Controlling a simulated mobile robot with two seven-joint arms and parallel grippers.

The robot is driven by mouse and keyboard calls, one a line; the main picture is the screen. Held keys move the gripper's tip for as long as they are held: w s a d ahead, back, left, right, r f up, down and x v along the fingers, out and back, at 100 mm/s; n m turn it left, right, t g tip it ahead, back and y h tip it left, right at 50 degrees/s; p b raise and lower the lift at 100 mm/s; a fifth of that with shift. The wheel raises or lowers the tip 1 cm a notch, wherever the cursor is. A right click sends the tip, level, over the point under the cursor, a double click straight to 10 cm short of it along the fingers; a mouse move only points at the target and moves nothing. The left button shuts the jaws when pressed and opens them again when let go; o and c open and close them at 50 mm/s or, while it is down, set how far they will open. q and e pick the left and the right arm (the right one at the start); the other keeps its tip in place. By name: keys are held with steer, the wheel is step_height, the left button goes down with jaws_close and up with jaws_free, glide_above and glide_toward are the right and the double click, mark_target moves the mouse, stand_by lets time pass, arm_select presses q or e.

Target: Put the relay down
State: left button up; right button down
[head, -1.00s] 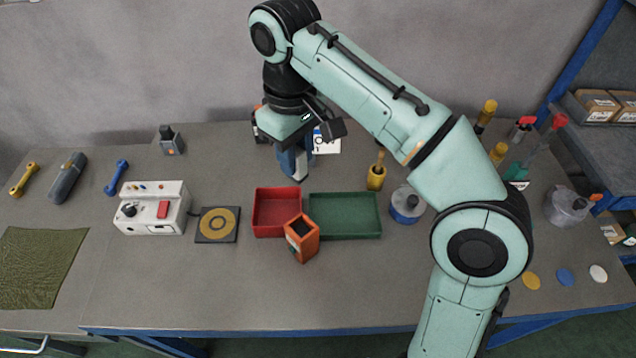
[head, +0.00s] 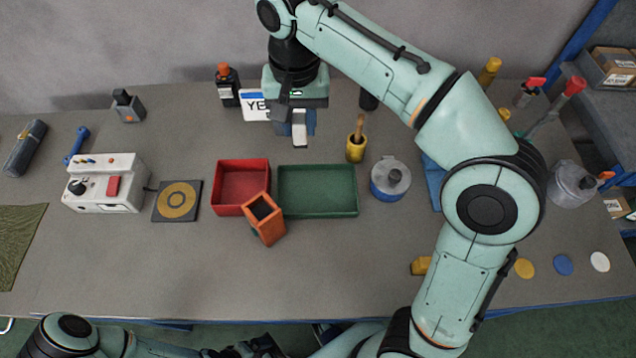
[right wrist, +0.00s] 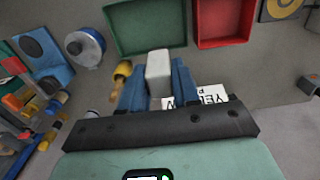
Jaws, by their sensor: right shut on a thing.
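The relay shows as a pale grey-white block (head: 300,131) between the blue fingers of my right gripper (head: 297,126). The gripper is shut on it and points down, behind the green tray (head: 318,213) in the head view. The block's height above the table is hard to tell. In the right wrist view the block (right wrist: 158,70) sits between both fingers, its end close to the green tray's edge in the picture. The left arm shows at the bottom left of the head view; I do not see its fingers.
A red tray (head: 216,190) adjoins the green one, with an orange box (head: 268,232) tilted at its front corner. A yellow cup (head: 355,151) and a blue-and-grey pot (head: 388,181) stand to the right. A sign (head: 254,107) and a bottle (head: 228,86) stand behind. The front middle is clear.

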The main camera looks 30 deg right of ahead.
steer(key=shift+f+b, duration=2.35)
steer(key=shift+f, duration=7.35)
steer(key=shift+f, duration=0.1)
steer(key=c, duration=0.8)
jaws_free()
step_height(320, 180, up, 12)
steer(key=p, duration=0.2)
steer(key=shift+p, duration=0.4)
